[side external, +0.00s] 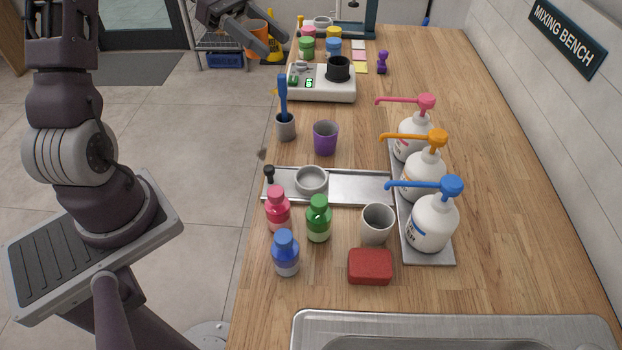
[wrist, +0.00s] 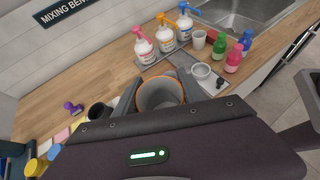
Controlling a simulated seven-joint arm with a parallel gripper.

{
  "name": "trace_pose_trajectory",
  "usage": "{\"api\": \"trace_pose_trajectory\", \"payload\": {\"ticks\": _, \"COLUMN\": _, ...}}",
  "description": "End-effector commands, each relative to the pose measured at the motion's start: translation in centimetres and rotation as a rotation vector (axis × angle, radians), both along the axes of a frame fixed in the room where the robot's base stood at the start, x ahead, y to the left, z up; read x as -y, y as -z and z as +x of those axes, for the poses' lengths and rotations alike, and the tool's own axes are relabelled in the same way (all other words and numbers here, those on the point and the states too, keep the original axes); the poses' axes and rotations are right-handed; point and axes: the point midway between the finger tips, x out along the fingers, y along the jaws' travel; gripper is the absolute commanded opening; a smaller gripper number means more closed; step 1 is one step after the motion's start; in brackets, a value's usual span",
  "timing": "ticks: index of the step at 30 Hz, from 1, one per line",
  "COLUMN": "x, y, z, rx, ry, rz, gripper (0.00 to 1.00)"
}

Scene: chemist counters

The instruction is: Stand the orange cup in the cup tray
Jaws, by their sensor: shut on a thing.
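The orange cup (wrist: 160,94) is between the fingers of my gripper (wrist: 154,98) in the wrist view, its open rim facing the camera. In the side external view my gripper (side external: 268,46) is at the top left, beyond the counter's left edge, with the orange cup (side external: 257,29) partly hidden by it. The shallow metal tray (side external: 352,188) lies across the middle of the counter, well away from the cup. A grey round dish (side external: 311,180) and a black-knobbed tool (side external: 269,175) are at its left end. Its right part is bare.
A purple cup (side external: 326,138) stands behind the tray; a white cup (side external: 377,223) and red block (side external: 370,266) are in front. Pink (side external: 278,209), green (side external: 318,218) and blue (side external: 286,252) bottles stand front left. Pump bottles (side external: 433,222) line the right. A scale (side external: 320,90) is farther back.

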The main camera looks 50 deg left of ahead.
Motion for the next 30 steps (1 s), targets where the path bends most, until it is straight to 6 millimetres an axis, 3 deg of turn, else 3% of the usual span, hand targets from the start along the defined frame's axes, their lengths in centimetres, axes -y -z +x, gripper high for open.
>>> {"api": "trace_pose_trajectory", "payload": {"ticks": 8, "x": 7.8, "y": -0.3, "z": 0.0, "rx": 0.01, "ry": 0.092, "rz": -0.007, "gripper": 0.08}}
{"api": "trace_pose_trajectory", "payload": {"ticks": 18, "x": 17.4, "y": 0.0, "z": -2.8, "rx": 0.001, "ry": 0.211, "rz": -0.001, "gripper": 0.08}}
{"api": "trace_pose_trajectory", "payload": {"ticks": 30, "x": 22.0, "y": 0.4, "z": -5.6, "rx": -0.012, "ry": 0.277, "rz": 0.01, "gripper": 0.08}}
